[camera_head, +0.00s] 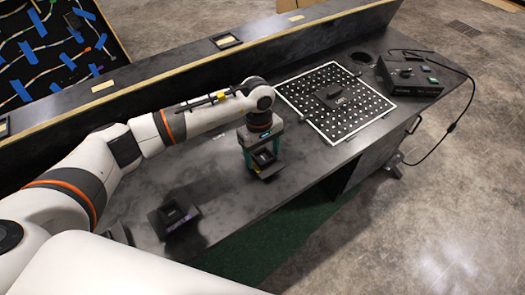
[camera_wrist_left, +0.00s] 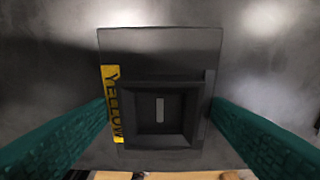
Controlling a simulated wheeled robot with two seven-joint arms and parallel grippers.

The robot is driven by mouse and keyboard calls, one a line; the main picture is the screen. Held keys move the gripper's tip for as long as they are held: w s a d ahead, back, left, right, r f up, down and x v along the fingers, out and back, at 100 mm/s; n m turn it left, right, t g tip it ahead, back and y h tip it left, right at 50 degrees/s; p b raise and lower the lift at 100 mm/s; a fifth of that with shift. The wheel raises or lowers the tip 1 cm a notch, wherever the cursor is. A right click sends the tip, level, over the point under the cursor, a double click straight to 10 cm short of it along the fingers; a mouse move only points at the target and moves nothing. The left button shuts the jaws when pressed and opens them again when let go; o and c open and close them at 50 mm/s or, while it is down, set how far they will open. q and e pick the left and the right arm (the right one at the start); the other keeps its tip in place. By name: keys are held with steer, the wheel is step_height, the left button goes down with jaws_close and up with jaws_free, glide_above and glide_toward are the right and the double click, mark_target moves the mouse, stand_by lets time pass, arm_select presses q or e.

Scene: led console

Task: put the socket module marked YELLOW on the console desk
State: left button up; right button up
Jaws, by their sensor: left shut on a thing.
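The socket module marked YELLOW (camera_wrist_left: 160,72) is a dark square block with a raised square socket and a yellow label on its left side in the left wrist view. My left gripper (camera_head: 262,157) points down over the middle of the console desk (camera_head: 245,205), with its teal fingers shut on the module's two sides. The module also shows between and below the fingers in the head view (camera_head: 269,171). It is at or just above the desk top; I cannot tell whether it touches. My right gripper is not in view.
A dark module with a purple label (camera_head: 174,218) sits on the desk's near left part. A white-framed dotted panel (camera_head: 318,125) with a dark block (camera_head: 333,96) on it lies to the right. A control box (camera_head: 410,78) with a cable stands beyond. A raised ledge (camera_head: 180,78) runs behind.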

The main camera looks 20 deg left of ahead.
mark_target(260, 154)
arm_select(q)
steer(key=shift+f, duration=0.1)
steer(key=o, duration=1)
steer(key=shift+r, duration=0.3)
steer(key=r, duration=0.4)
steer(key=r+b, duration=0.1)
steer(key=r, duration=0.2)
steer(key=w+a+r+b, duration=0.1)
steer(key=r, duration=0.3)
steer(key=shift+a+r, duration=0.1)
steer(key=shift+r, duration=0.25)
steer(key=shift+s+f, duration=0.1)
